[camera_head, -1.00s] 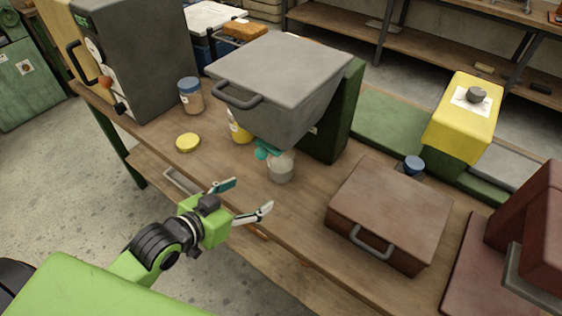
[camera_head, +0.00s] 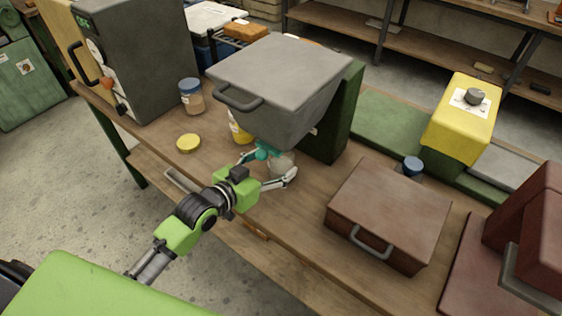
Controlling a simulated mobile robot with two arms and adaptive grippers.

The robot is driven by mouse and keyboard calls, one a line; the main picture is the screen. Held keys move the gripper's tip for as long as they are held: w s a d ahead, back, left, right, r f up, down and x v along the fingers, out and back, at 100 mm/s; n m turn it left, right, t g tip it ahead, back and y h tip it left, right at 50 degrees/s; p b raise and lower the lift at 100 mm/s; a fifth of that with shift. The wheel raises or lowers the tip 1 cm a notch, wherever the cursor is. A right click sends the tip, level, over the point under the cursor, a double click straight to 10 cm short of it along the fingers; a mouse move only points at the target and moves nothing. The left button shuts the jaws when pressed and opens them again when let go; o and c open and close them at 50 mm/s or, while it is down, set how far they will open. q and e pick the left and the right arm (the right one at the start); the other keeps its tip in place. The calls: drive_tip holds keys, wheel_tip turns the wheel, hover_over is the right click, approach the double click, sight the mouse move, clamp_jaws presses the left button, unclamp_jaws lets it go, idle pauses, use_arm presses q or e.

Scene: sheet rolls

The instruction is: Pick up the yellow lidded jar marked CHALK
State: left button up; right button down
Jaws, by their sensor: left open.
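A yellow jar (camera_head: 238,133) with a pale label stands on the workbench, partly hidden under the overhanging grey box; its top is hidden and any lettering is unreadable. A flat yellow disc (camera_head: 188,143), like a lid or low tin, lies on the bench to its left. My left gripper (camera_head: 268,168) is open at the bench's front side, in front of and to the right of the yellow jar. Its spread fingers are by a clear-grey jar (camera_head: 281,162) with a teal thing (camera_head: 263,152) at its top left. I cannot tell whether they touch. My right gripper is not in view.
The grey box (camera_head: 280,80) with a handle overhangs the jars. A blue-lidded jar (camera_head: 191,98) stands farther left by a dark grey machine (camera_head: 150,60). A brown case (camera_head: 390,212) lies to the right. Bare bench shows around the yellow disc.

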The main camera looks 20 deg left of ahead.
use_arm(q)
drive_tip(key=x, duration=0.4)
drive_tip(key=shift+s+d+f, duration=0.1)
drive_tip(key=shift+f, duration=0.15)
drive_tip(key=c, duration=1.4)
drive_tip(key=shift+r, duration=0.1)
drive_tip(key=shift+c, duration=0.2)
drive_tip(key=shift+r+p, duration=0.1)
drive_tip(key=shift+p, duration=0.2)
drive_tip(key=shift+c, duration=0.2)
